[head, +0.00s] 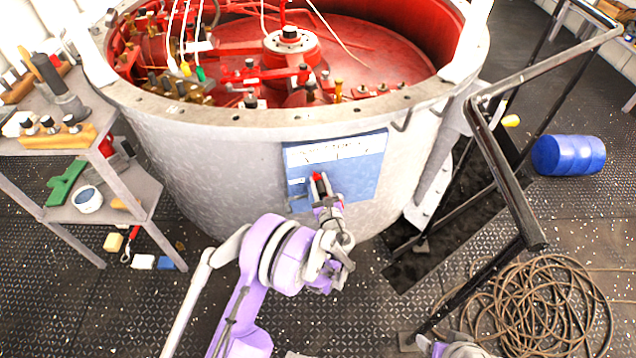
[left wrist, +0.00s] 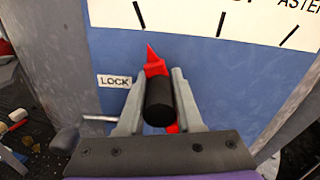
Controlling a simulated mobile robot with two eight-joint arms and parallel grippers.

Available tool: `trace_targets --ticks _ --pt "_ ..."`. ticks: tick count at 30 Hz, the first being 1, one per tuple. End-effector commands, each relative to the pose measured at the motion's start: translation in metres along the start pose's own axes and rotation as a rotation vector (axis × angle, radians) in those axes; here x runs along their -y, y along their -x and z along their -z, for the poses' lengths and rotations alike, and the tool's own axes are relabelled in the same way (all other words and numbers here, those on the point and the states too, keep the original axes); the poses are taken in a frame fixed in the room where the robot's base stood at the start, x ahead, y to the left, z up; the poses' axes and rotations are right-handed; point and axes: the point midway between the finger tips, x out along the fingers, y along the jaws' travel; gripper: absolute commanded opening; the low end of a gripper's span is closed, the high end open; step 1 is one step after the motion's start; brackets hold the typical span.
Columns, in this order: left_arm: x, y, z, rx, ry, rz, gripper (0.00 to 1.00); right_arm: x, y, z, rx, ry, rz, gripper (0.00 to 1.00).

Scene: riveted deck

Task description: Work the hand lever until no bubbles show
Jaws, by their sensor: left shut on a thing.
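A hand lever shows in the left wrist view as a red pointer (left wrist: 155,62) with a black round grip (left wrist: 159,101). It sits on a blue panel (head: 362,180) on the side of the large grey drum. My left gripper (head: 319,185) is shut on the lever, its two grey fingers (left wrist: 157,100) on either side of the black grip. The red tip points up toward a white scale plate (left wrist: 215,18) with black tick marks. A label reading LOCK (left wrist: 115,81) is left of the lever. No bubbles can be made out.
The open drum (head: 230,125) holds red machinery. A shelf cart (head: 110,185) with tools stands left. A black handrail (head: 500,165), a blue barrel (head: 568,155) and coiled rope (head: 545,310) are at right. A small metal handle (left wrist: 70,136) juts out left of my fingers.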

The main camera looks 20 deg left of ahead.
Motion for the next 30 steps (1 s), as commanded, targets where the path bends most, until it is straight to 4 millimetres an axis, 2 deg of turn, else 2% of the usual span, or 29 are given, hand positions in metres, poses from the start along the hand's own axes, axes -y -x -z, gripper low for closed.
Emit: trace_targets --ticks 11,21,30 --pt "0.047 0.001 -0.001 0.001 -0.252 0.009 0.00 0.000 -0.018 -0.006 0.007 0.000 0.000 0.74" --pt "0.095 0.001 0.009 0.003 -0.537 0.010 0.00 0.000 -0.041 -0.013 0.014 0.000 0.000 0.74" --pt "0.121 0.001 0.020 0.003 -0.710 0.010 0.00 0.000 -0.056 -0.017 0.019 0.000 0.000 0.74"
